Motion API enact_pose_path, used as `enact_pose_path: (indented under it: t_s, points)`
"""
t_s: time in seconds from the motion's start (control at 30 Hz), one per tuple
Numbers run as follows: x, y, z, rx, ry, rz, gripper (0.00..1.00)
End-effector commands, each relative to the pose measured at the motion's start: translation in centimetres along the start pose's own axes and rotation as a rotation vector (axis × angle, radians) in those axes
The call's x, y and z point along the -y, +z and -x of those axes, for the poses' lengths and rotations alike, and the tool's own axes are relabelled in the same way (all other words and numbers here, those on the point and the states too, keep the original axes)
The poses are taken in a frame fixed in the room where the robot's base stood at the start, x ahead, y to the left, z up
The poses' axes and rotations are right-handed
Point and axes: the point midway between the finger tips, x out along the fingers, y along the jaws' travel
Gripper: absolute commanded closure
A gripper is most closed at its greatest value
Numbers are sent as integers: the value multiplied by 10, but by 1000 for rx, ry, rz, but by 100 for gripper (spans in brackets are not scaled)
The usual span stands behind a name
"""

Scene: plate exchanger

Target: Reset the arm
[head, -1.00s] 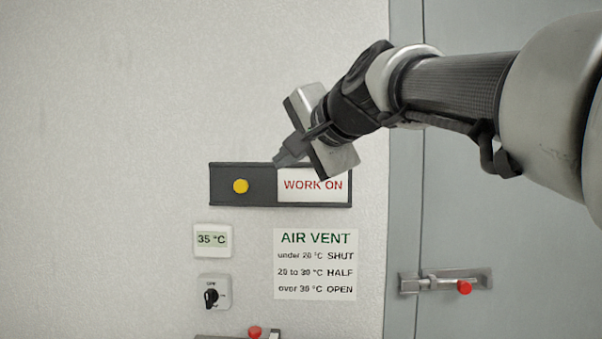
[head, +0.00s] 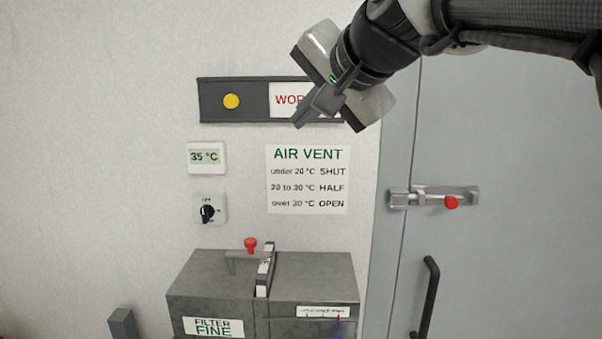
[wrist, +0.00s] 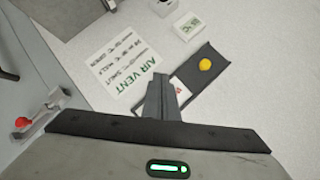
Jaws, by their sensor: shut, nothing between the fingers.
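My gripper (head: 303,118) is shut and empty. In the head view it hangs in front of the dark panel (head: 214,101) with the yellow button (head: 231,101), covering part of the red "WORK ON" label (head: 288,99). In the wrist view the closed fingers (wrist: 161,94) point at the wall beside the same panel (wrist: 213,66) and its yellow button (wrist: 205,64). I cannot tell how far the fingertips are from the wall.
Below the panel are a 35 °C display (head: 205,157), a rotary knob (head: 207,213) and an AIR VENT sign (head: 307,180). A grey box marked FILTER FINE (head: 215,275) stands lower, with a red knob (head: 250,244). At right is a door (head: 500,240) with a red-knobbed bolt (head: 452,202).

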Motion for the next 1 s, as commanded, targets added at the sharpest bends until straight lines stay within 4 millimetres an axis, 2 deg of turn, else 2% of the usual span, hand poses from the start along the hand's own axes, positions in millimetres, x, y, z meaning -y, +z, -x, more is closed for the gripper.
enact_pose_path:
  t_s: [0.03,0.1,0.3,0.4,0.5,0.6,0.7,1.0]
  points:
    - [-35,17,4,13,69,66,100]
    - [-85,38,11,41,166,166,100]
    - [-218,101,37,171,399,426,100]
    - [-270,129,51,243,479,527,100]
    - [-306,149,61,302,530,598,100]
    - [-326,161,67,339,557,639,100]
    - [-333,166,69,353,568,656,100]
    - [-333,166,69,353,568,655,100]
